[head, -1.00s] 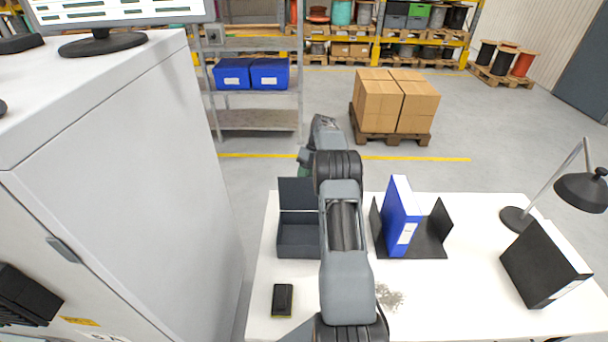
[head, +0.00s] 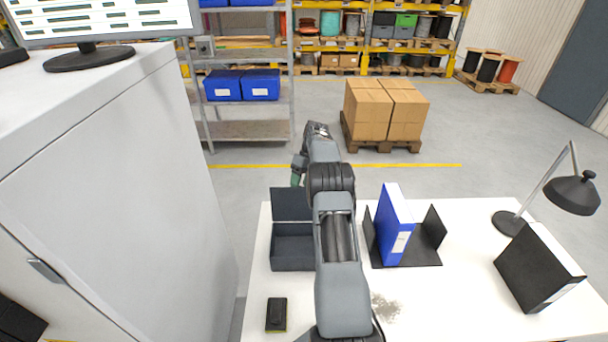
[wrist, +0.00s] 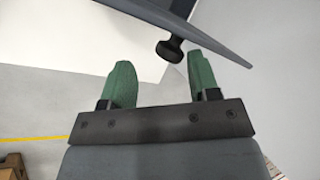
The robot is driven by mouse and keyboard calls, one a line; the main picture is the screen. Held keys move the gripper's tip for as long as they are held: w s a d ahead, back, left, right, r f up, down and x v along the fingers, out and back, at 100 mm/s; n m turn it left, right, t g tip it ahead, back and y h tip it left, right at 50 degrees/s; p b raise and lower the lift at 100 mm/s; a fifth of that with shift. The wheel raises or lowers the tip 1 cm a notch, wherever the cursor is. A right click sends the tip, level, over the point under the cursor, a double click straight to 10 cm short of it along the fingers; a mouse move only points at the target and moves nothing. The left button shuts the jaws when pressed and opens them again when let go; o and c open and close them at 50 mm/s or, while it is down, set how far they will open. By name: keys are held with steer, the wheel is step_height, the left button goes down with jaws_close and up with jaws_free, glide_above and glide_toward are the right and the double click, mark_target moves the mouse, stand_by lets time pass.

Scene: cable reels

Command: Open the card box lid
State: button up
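The card box (head: 292,250) is a dark grey open-topped box at the left of the white table. Its lid (head: 290,204) stands raised at the box's far edge. In the wrist view a grey panel, apparently the lid (wrist: 200,36), crosses the top, with a dark knob (wrist: 170,48) sticking out from it. My gripper (wrist: 160,68) has two green fingers spread apart, with the knob just beyond the gap between them. Nothing is seen held. In the head view my gripper (head: 297,172) is partly hidden behind my arm, just beyond the lid.
A blue binder (head: 395,225) stands in a black holder right of my arm. A black binder (head: 538,268), a lamp (head: 572,195) and a small dark block (head: 277,314) are also on the table (head: 465,285). A tall grey cabinet (head: 130,190) stands close on the left.

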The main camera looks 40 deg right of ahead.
steer(key=shift+p+v, duration=0.6)
steer(key=shift+v, duration=2.3)
steer(key=shift+s+r, duration=0.1)
steer(key=shift+s, duration=0.05)
